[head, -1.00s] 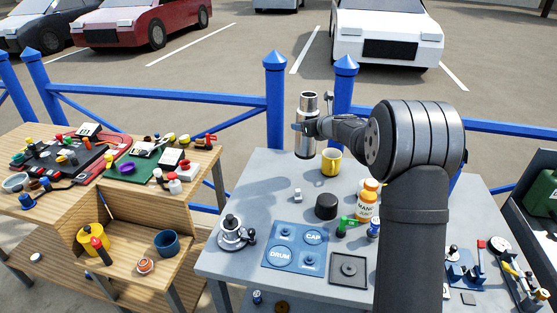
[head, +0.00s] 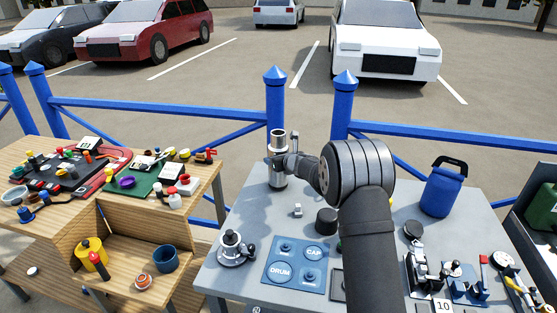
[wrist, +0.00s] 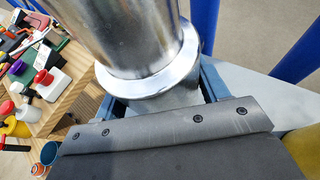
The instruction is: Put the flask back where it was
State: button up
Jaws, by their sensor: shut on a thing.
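The flask (head: 278,143) is a silver metal cylinder, held upright at the back left of the grey table (head: 225,277) in the head view. My gripper (head: 281,163) is shut around its middle. In the wrist view the flask (wrist: 128,35) fills the top, with a bright ring just above the jaws, and my gripper (wrist: 155,100) closes on it from both sides. The flask's lower end is close to the table top; I cannot tell whether it touches.
A small grey block (head: 297,211), a black cylinder (head: 326,221) and a blue DRUM/CAP tray (head: 296,290) lie in front. A blue jug (head: 442,188) stands right. A blue railing (head: 190,106) runs behind. A wooden bench (head: 125,252) stands left.

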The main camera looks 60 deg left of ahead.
jog(key=shift+f, duration=0.25)
jog(key=o, duration=1.3)
jog(key=v, duration=1.2)
jog(key=shift+r, duration=0.1)
